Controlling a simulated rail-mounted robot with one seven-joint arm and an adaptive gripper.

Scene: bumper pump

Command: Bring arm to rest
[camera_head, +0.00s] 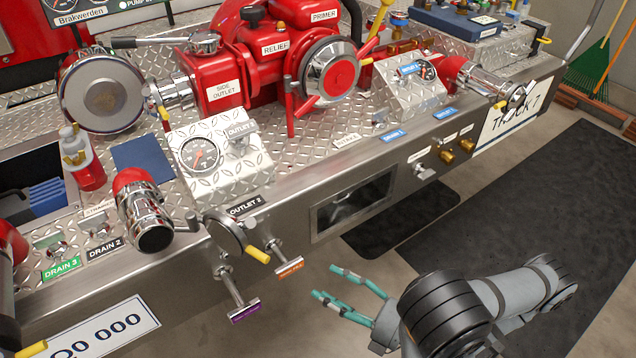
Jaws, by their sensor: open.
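My gripper (346,293) shows at the bottom middle of the head view, with two teal fingers spread apart and nothing between them. It is over the floor in front of the bumper, apart from the pump panel. My grey and black arm reaches from it to the right. The red pump (260,65) with its chrome side outlet stands on the bumper deck at the back, left of the middle.
The bumper's steel front edge (300,207) runs diagonally across the view. Purple-tagged (236,295) and orange-tagged (285,255) pull handles stick out from it, left of my gripper. A dark mat (545,190) lies on the floor at right. The floor there looks clear.

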